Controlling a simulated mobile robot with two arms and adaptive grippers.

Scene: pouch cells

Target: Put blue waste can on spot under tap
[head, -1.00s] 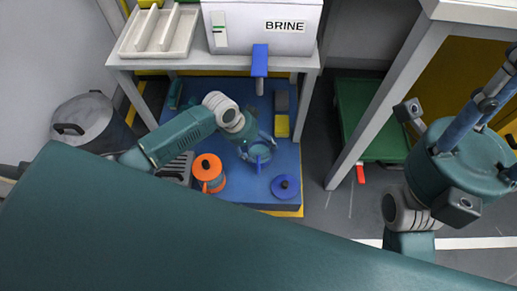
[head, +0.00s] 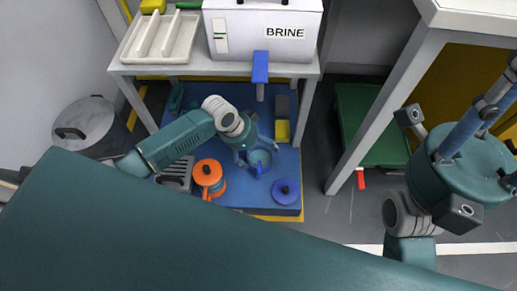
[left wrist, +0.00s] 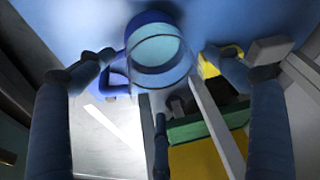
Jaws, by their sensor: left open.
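The blue waste can (head: 259,160) stands open-topped on the blue platform, with its handle toward the front. It also shows in the left wrist view (left wrist: 158,48), between and beyond the finger ends. My left gripper (head: 255,152) is open, with fingers spread to either side of the can; in the left wrist view (left wrist: 168,70) I see no clear contact. The blue tap (head: 260,68) sticks out from the front of the white BRINE box (head: 262,28), behind the can. I cannot make out a marked spot under it. My right gripper (head: 467,130) is partly visible at the right; its fingertips are unclear.
A yellow block (head: 282,131) and a grey block (head: 282,106) are behind right. Table legs (head: 299,112) flank the space below the tap.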

